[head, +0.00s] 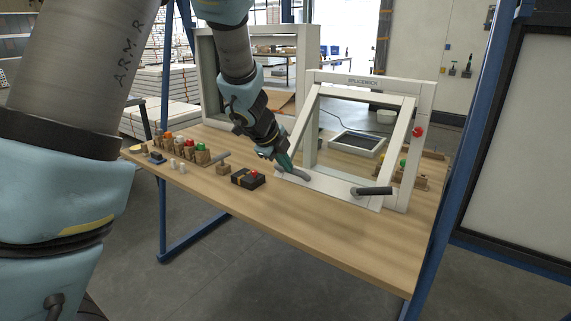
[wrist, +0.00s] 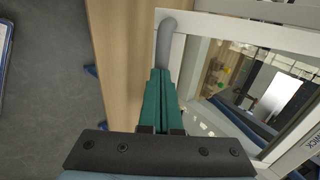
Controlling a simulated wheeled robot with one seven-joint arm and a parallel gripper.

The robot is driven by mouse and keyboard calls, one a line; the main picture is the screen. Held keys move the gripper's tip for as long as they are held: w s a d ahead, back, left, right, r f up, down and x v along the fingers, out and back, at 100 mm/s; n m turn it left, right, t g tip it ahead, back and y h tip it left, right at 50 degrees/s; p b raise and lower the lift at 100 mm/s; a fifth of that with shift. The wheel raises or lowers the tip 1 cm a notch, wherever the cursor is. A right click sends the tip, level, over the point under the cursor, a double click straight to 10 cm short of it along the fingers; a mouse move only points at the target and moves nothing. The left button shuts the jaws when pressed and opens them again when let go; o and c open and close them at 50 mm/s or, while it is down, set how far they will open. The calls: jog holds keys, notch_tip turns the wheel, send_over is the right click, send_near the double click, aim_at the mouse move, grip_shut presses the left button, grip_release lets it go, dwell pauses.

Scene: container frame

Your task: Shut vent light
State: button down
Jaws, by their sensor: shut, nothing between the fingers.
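The vent light is a white framed sash (head: 340,190) in a white outer frame (head: 428,100) standing on the wooden table. The sash is open, its top near the frame's top and its bottom rail swung out toward me. A grey handle (head: 298,174) is at the rail's left end and a dark grey handle (head: 373,191) at its right. My gripper (head: 287,164) is shut and empty at the left handle. In the wrist view, the green fingertips (wrist: 161,72) overlap the lower end of that handle (wrist: 168,38); I cannot tell whether they touch.
A black box with a red button (head: 248,178) sits left of the sash on the table (head: 300,222). Several coloured knobs on wooden blocks (head: 185,148) stand further left. A second white frame (head: 207,85) stands behind my arm. The table's front strip is clear.

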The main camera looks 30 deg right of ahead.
jog(key=shift+f, duration=0.1)
jog(key=w+d+f+t+h+b, duration=0.1)
jog(key=d+f+b, duration=0.3)
jog(key=b, duration=0.9)
jog(key=w+d+f+t+h+b, duration=0.1)
jog(key=w+d+f+h+b, duration=0.2)
jog(key=b, duration=1)
jog(key=w+d+f+t+h+b, duration=0.1)
jog(key=d+f+b, duration=0.4)
jog(key=b, duration=0.8)
jog(key=shift+w+d+f+t+h, duration=0.2)
jog(key=shift+w+f+t+h, duration=0.1)
jog(key=shift+w+f+h, duration=0.55)
jog(key=b+x, duration=0.1)
jog(key=b, duration=0.1)
jog(key=b+x, duration=0.1)
jog(key=b, duration=0.1)
jog(key=shift+w+d+r+h+b, duration=0.15)
jog(key=shift+w+d+h+b, duration=0.1)
jog(key=shift+b, duration=0.05)
jog(key=shift+w+d+r+t+b, duration=0.15)
jog(key=shift+d+t+b, duration=0.15)
jog(key=shift+b, duration=0.35)
jog(key=shift+h, duration=0.3)
jog(key=shift+d+r, duration=0.15)
